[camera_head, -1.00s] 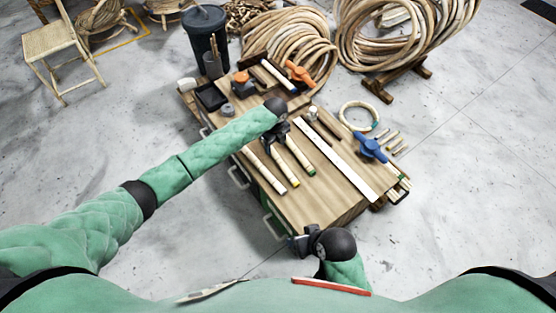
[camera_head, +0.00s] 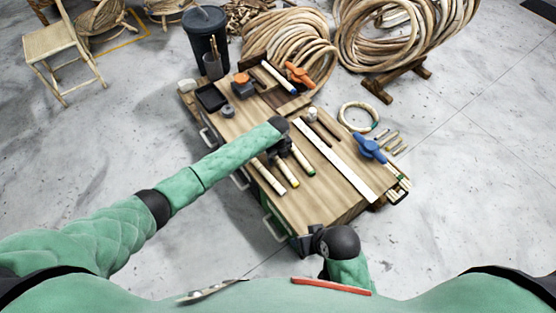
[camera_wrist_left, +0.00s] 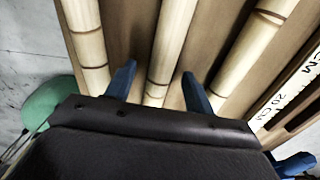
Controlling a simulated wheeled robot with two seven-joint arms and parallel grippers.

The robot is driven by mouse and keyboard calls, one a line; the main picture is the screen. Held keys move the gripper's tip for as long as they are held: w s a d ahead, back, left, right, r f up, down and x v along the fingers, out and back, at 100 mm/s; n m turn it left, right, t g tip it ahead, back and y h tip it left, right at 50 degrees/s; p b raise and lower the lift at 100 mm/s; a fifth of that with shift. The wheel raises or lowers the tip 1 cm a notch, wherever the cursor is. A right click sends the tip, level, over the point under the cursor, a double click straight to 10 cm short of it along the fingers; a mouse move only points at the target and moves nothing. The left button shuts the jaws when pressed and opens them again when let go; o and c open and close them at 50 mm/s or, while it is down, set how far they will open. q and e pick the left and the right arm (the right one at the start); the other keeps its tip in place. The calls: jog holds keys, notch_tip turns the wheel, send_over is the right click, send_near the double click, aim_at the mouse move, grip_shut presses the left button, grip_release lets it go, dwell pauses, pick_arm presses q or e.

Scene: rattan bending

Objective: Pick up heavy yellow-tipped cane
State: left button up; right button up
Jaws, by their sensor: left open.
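Three pale canes lie side by side on the wooden bench top. The middle one, the yellow-tipped cane (camera_head: 291,178), shows its yellow end in the head view; the right cane (camera_head: 303,162) has a green end and the left cane (camera_head: 267,174) lies beside it. My left gripper (camera_head: 279,158) is open over the canes. In the left wrist view its two blue fingers (camera_wrist_left: 159,82) stand on either side of the middle cane (camera_wrist_left: 173,40), apart from it. The tips are out of that view. My right gripper (camera_head: 303,245) is at the bench's near corner; its fingers are unclear.
A long white ruler (camera_head: 335,160) lies right of the canes. A blue clamp (camera_head: 368,147) is at the right edge, an orange clamp (camera_head: 299,74) at the back. A black tray (camera_head: 211,98) sits at the left. Rattan coils (camera_head: 290,45) stand behind the bench.

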pick_arm(q)
jog(key=shift+f, duration=0.1)
jog(key=c, duration=1.1)
